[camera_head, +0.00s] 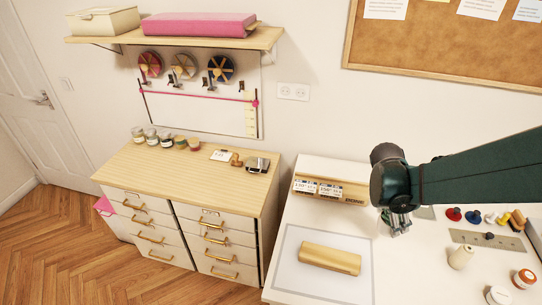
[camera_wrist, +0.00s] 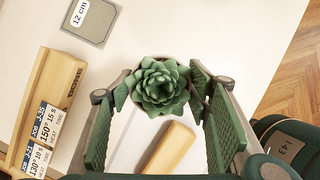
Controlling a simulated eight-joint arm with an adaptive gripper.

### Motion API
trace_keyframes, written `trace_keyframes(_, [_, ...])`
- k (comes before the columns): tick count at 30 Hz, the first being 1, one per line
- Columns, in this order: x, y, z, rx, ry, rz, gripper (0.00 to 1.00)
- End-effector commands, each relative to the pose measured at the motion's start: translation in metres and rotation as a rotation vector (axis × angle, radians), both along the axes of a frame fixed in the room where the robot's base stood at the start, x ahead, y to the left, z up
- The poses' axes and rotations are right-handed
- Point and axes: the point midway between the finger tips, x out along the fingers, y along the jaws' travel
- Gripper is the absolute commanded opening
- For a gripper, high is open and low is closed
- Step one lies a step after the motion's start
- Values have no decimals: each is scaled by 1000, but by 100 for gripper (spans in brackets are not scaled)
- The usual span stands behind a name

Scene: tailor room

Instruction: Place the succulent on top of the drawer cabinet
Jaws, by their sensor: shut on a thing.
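The succulent (camera_wrist: 162,86) is a green rosette in a small pot, seen from above in the wrist view. My gripper (camera_wrist: 160,92) is shut on it, with one green-padded finger on each side of the pot. In the head view my gripper (camera_head: 396,222) is over the white table at the back, right of the drawer cabinet; I cannot make out the plant there. The drawer cabinet (camera_head: 185,187) stands at the left, with a pale wood top and white drawers with brass-coloured handles. Its top is bare in the middle and front.
Several jars (camera_head: 165,139), a card (camera_head: 222,155) and a small dark device (camera_head: 257,164) line the cabinet's back. On the white table (camera_head: 400,285) are a wooden stand with labels (camera_head: 330,190) and a wooden block (camera_head: 330,257). A shelf (camera_head: 190,38) hangs above the cabinet.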

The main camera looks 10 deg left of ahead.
Motion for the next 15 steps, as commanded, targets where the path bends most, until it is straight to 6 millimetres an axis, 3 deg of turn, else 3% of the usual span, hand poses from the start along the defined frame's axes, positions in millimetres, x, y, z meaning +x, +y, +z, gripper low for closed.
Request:
trace_keyframes(6, [49, 64, 2, 4, 2, 158, 32])
trace_keyframes(15, [101, 161, 1, 8, 4, 375, 32])
